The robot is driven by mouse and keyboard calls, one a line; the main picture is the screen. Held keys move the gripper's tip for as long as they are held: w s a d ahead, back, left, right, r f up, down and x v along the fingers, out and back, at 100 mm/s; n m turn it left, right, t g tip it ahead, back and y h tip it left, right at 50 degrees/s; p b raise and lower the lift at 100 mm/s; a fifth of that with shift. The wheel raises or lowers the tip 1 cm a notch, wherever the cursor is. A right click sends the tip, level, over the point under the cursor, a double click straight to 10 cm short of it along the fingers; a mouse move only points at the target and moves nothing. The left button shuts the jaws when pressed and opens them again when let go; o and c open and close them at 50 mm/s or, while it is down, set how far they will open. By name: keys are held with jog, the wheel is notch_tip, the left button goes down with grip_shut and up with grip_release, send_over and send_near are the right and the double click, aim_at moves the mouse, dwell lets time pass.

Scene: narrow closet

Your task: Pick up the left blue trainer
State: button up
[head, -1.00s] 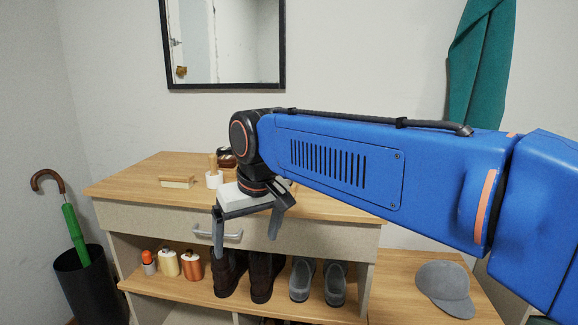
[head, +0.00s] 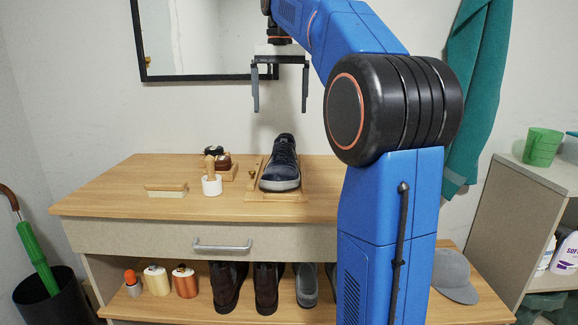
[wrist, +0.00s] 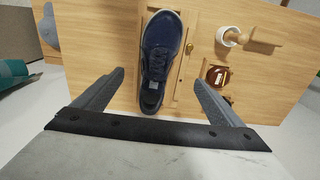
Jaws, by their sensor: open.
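A dark blue trainer (head: 281,165) with a grey sole stands upright on a wooden board (head: 252,188) on top of the cabinet, toe toward the front. It is the only blue trainer I see. My gripper (head: 280,106) is open and empty, pointing down, in the air above the trainer and apart from it. In the wrist view the trainer (wrist: 160,48) runs lengthwise between the two spread fingers (wrist: 159,77), with its heel end nearest the gripper.
A brush (head: 166,190), a white pot with a wooden handle (head: 212,186) and a dark polish jar (head: 223,163) stand left of the trainer. Bottles (head: 157,281), brown boots (head: 229,287) and grey shoes (head: 306,284) fill the shelf below. A mirror (head: 205,75) hangs behind.

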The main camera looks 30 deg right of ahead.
aim_at(283, 151)
jog(key=shift+m, duration=0.3)
jog(key=f, duration=0.5)
jog(key=d+f, duration=0.1)
jog(key=f, duration=0.5)
jog(key=w+f, duration=0.1)
jog(key=f, duration=0.4)
jog(key=shift+w+d+f, duration=0.1)
jog(key=shift+d+f, duration=0.2)
jog(key=shift+f, duration=0.05)
jog(key=c, duration=1.3)
jog(key=shift+c, duration=0.2)
jog(key=shift+r, duration=0.15)
